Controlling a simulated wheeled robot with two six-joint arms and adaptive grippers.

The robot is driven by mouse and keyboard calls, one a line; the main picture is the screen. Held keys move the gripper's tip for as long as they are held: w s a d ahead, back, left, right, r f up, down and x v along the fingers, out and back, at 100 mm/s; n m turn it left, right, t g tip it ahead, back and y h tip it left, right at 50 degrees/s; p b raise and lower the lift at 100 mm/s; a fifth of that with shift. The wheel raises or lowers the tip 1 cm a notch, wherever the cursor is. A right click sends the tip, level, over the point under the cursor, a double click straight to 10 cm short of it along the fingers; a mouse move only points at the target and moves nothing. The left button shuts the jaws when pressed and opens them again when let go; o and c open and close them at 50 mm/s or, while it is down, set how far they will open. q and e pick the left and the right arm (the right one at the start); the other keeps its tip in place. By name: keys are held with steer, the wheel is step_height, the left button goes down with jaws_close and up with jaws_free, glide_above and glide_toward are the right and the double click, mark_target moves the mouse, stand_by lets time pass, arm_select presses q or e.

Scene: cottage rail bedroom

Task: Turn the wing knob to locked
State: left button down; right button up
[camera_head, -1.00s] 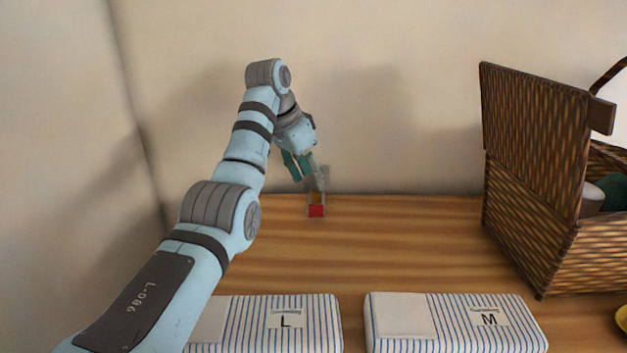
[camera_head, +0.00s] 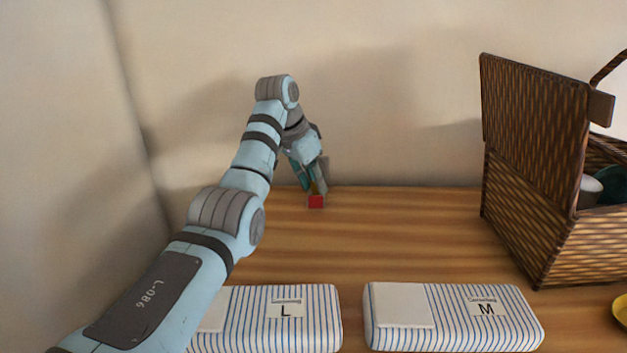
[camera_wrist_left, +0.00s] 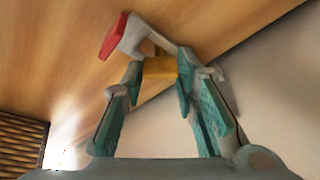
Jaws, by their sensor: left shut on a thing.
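The wing knob (camera_wrist_left: 160,68) is a small gold-yellow piece on a grey mount at the back of the wooden table. In the left wrist view it sits between the two teal-padded fingertips of my left gripper (camera_wrist_left: 161,80). In the head view my left gripper (camera_head: 314,184) reaches down to it from above and hides most of it. The gripper is shut on the knob. A red block (camera_head: 316,201) marks the front of the mount; it also shows in the left wrist view (camera_wrist_left: 113,36). My right gripper is in neither view.
Two striped packs, marked L (camera_head: 265,325) and M (camera_head: 450,325), lie along the front of the table. An open wicker basket (camera_head: 560,220) stands at the right. A wall rises close behind the knob. The middle of the table (camera_head: 400,240) is clear.

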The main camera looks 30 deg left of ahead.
arm_select(q)
steer(key=shift+n, duration=0.3)
steer(key=n+y, duration=0.1)
steer(key=n, duration=0.1)
steer(key=n+y, duration=0.1)
steer(key=n, duration=0.1)
steer(key=shift+d+t, duration=0.15)
steer(key=shift+t, duration=0.15)
steer(key=n+y, duration=0.1)
steer(key=n, duration=0.4)
steer(key=shift+y, duration=0.4)
steer(key=c, duration=1.2)
jaws_free()
steer(key=shift+c, duration=0.2)
